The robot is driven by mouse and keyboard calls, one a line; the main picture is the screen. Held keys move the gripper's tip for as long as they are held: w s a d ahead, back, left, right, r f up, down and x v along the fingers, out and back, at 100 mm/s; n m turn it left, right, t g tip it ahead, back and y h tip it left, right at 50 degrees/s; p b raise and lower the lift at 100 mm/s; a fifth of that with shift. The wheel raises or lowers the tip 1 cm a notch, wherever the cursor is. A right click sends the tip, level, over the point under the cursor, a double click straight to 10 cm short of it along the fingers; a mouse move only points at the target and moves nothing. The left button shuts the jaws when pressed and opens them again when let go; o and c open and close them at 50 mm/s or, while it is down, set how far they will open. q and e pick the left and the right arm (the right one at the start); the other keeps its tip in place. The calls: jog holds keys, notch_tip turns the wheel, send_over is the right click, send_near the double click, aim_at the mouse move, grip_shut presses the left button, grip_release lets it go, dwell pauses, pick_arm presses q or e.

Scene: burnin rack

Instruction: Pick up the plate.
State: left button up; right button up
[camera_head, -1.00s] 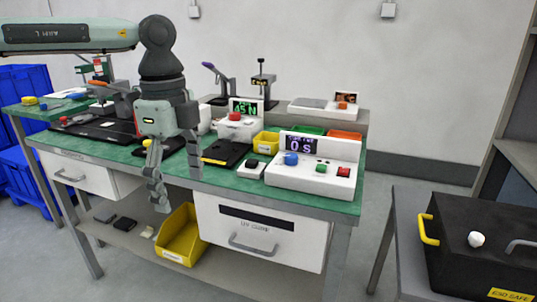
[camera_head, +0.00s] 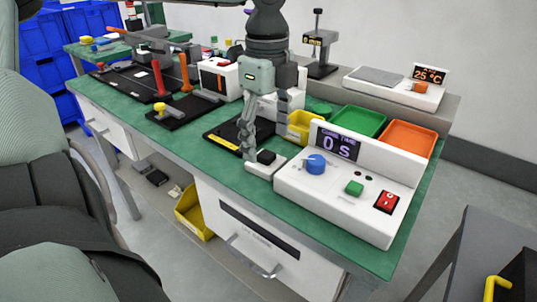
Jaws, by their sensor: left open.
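A flat black plate (camera_head: 222,139) with a yellow strip on its front edge lies on the green bench top; it may be the plate of the task. My left gripper (camera_head: 266,142) points down with its fingers apart, in front of the plate's right part and hiding some of it. I see nothing between the fingers. I cannot tell whether a finger touches the plate. My right gripper is not in view.
A small white box with a black button (camera_head: 266,157) sits beside the fingertips. A white timer unit (camera_head: 340,205) reading 0 S stands right of it. Yellow (camera_head: 301,126), green (camera_head: 357,122) and orange (camera_head: 408,139) bins stand behind.

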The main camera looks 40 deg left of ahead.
aim_at(266, 154)
pick_arm(q)
jog(key=f, duration=0.4)
jog(key=shift+a+f, duration=0.15)
jog(key=shift+a, duration=0.05)
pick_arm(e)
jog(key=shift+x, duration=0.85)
pick_arm(q)
jog(key=shift+c, duration=0.4)
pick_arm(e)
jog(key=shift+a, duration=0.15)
pick_arm(q)
jog(key=c, duration=1.2)
jog(key=shift+o, duration=0.2)
